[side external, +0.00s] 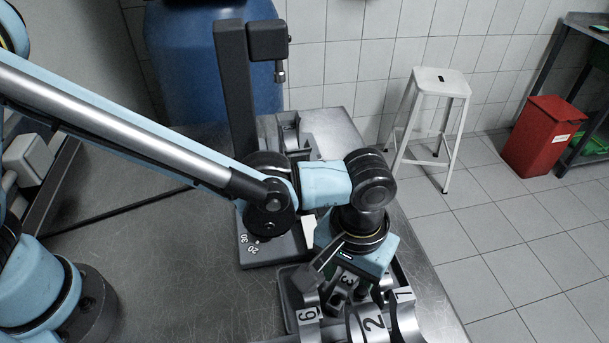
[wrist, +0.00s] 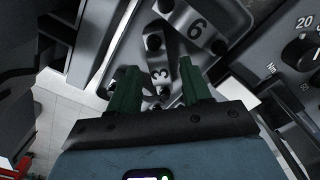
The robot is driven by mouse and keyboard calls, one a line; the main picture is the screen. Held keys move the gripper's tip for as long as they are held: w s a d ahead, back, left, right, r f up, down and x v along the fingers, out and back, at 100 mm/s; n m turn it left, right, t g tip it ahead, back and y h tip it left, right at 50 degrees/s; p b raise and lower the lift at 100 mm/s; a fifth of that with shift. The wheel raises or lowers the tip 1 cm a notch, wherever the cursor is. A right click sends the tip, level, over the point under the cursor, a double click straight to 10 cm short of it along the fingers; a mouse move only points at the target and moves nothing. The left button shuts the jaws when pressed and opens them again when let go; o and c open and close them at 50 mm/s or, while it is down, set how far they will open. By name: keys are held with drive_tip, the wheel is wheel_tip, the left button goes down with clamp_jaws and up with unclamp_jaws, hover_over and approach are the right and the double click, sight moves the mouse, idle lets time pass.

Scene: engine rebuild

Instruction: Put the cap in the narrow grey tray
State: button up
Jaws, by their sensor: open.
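Several grey metal caps with black numbers sit in a dark grey tray (side external: 284,299) at the front of the table. Cap 3 (wrist: 158,76) shows between my fingers in the wrist view, partly hidden in the side view. My gripper (wrist: 158,67) is open, its green fingers on either side of cap 3; I cannot tell whether they touch it. In the side view my gripper (side external: 343,272) points down over the tray. Cap 6 (side external: 307,315) lies to the left, with cap 2 (side external: 373,323) and cap 1 (side external: 405,296) to the right. I cannot tell which tray is the narrow grey one.
A dark stand (side external: 236,90) with an overhanging head rises behind the tray, its base marked with a numbered dial. A grey metal part (side external: 288,136) sits farther back on the table. The steel table (side external: 150,260) is clear to the left. A white stool stands beyond.

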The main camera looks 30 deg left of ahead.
sight(344, 278)
wheel_tip(344, 278, up, 12)
drive_tip(key=shift+f, duration=0.15)
idle(0.3)
drive_tip(key=w+a+r+m+t+h, duration=0.1)
drive_tip(key=a+r, duration=0.1)
drive_tip(key=a, duration=0.5)
drive_tip(key=a+r+t+h, duration=0.1)
drive_tip(key=a+r, duration=0.1)
drive_tip(key=a, duration=0.6)
drive_tip(key=a+f+t+y, duration=0.1)
drive_tip(key=a+f+t, duration=0.1)
drive_tip(key=a, duration=0.7)
drive_tip(key=a+f+n+t+y, duration=0.1)
drive_tip(key=a+f+t, duration=0.1)
drive_tip(key=a, duration=0.6)
drive_tip(key=shift+s+a+f+t, duration=0.25)
drive_tip(key=shift+s+a+t, duration=0.15)
drive_tip(key=shift+t, duration=0.1)
